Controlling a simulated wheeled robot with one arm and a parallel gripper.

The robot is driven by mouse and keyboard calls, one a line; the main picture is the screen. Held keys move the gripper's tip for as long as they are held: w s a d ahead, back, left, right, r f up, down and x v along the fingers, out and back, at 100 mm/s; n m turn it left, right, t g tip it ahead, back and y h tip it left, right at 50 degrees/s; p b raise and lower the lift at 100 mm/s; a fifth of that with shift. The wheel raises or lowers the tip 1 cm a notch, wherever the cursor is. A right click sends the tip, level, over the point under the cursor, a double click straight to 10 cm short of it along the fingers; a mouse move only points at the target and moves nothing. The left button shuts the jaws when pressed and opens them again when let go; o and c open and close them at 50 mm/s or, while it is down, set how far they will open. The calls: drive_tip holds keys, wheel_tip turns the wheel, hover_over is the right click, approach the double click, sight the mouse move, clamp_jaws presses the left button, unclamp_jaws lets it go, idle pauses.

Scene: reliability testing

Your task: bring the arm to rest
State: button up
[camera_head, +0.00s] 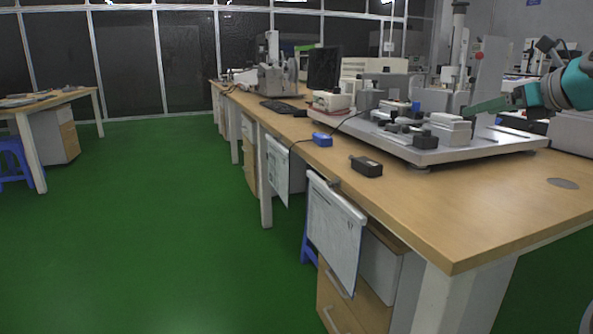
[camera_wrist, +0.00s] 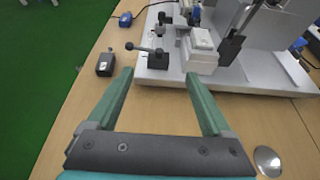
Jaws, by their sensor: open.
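My gripper (camera_wrist: 160,85) shows at the bottom of the wrist view, with its two green fingers wide apart and nothing between them. It is above the wooden table (camera_wrist: 150,128), near the front edge of the white test rig base. In the head view my gripper (camera_head: 490,107) shows side-on at the right, at the end of my teal arm (camera_head: 565,88). There it appears over or beside the rig; its exact height cannot be told.
The rig base (camera_head: 410,142) carries a white block (camera_head: 450,128) and several clamps. A black box (camera_head: 366,166) and a blue box (camera_head: 322,139) lie on the table. The table's front right is clear except for a round metal disc (camera_head: 563,183). Green floor (camera_head: 150,230) lies open at left.

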drive_tip(key=s+a+f+n+g+p, duration=0.1)
drive_tip(key=s+a+f+n, duration=0.3)
drive_tip(key=a, duration=0.4)
drive_tip(key=s+a+f+n+g+p, duration=0.1)
drive_tip(key=s+a+f+n+g, duration=0.2)
drive_tip(key=a+f+n, duration=0.3)
drive_tip(key=s+a+f+n+g+p, duration=0.1)
drive_tip(key=s+a+f+n+g, duration=0.2)
drive_tip(key=a, duration=0.7)
drive_tip(key=shift+s+f+n+g, duration=0.2)
drive_tip(key=shift+s+f+n, duration=0.25)
drive_tip(key=shift+f, duration=0.3)
drive_tip(key=shift+s+f+n+g, duration=0.2)
drive_tip(key=shift+s+f+n, duration=0.15)
drive_tip(key=shift+f+n, duration=0.3)
drive_tip(key=s+f+n+g+h+p, duration=0.1)
drive_tip(key=s+f+n, duration=0.4)
drive_tip(key=s, duration=0.5)
drive_tip(key=s+f+n+g+h+p, duration=0.1)
drive_tip(key=s+f+n+g+h, duration=0.1)
drive_tip(key=s+f+n, duration=0.4)
drive_tip(key=s+f+n+g+h+p, duration=0.1)
drive_tip(key=s+f+n, duration=0.4)
drive_tip(key=s, duration=0.9)
wheel_tip(320, 180, down, 3)
drive_tip(key=g+p, duration=0.1)
drive_tip(key=g, duration=0.1)
drive_tip(key=shift+s+a+n+g+h, duration=0.3)
drive_tip(key=shift+n+g, duration=0.1)
